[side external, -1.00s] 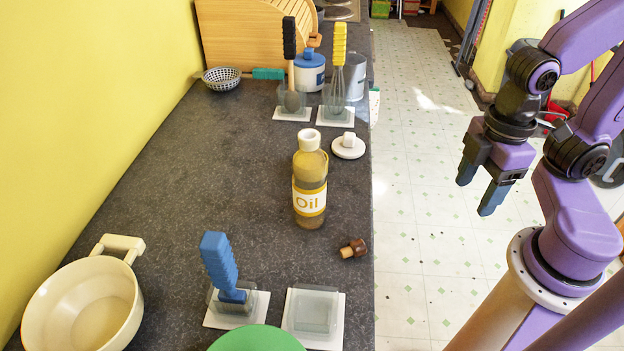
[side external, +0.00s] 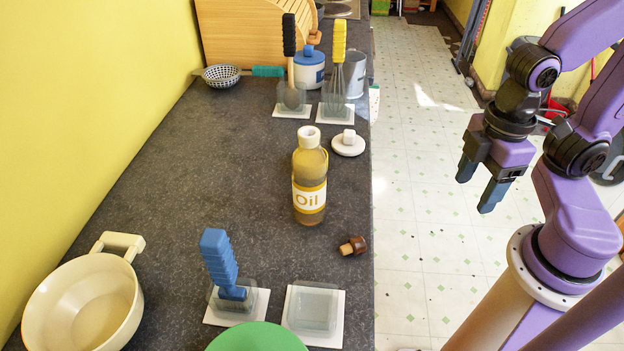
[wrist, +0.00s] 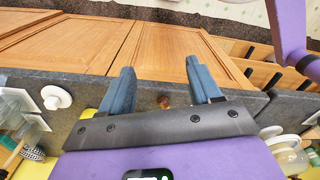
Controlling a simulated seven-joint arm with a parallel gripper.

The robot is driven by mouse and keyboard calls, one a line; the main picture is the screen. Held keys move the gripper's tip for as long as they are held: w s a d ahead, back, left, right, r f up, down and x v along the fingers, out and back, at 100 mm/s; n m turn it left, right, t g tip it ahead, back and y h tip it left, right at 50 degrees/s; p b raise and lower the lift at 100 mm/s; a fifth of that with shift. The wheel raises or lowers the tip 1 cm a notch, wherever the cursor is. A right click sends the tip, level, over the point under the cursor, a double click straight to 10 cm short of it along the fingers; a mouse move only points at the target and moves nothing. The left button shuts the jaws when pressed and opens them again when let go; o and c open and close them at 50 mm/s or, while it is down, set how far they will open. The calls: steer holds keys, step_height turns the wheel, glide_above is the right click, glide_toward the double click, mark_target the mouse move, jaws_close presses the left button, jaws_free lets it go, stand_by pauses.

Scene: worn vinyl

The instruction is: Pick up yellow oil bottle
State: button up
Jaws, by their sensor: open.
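The yellow oil bottle (side external: 310,176) stands upright on the dark counter, with a white cap and a white label reading "Oil". My gripper (side external: 474,190) is open and empty, above the floor to the right of the counter, well apart from the bottle. In the wrist view my gripper's two blue-grey fingers (wrist: 160,85) are spread with nothing between their tips.
A brown stopper (side external: 352,246) lies in front of the bottle, and a white lid (side external: 347,145) behind it. A blue-handled tool (side external: 219,263) stands in a clear holder. A cream pot (side external: 83,306) and green round object (side external: 256,339) are near the front. The counter left of the bottle is clear.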

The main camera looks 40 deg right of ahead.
stand_by(0.3)
steer(key=o, duration=0.5)
steer(key=shift+o, duration=0.2)
steer(key=n+t+h, duration=0.6)
steer(key=n+t, duration=0.6)
steer(key=n, duration=0.6)
glide_toward(313, 192)
steer(key=x, duration=0.8)
steer(key=shift+r+x, duration=0.1)
steer(key=shift+x, duration=1.15)
steer(key=shift+r+x, duration=0.15)
steer(key=shift+x, duration=1.1)
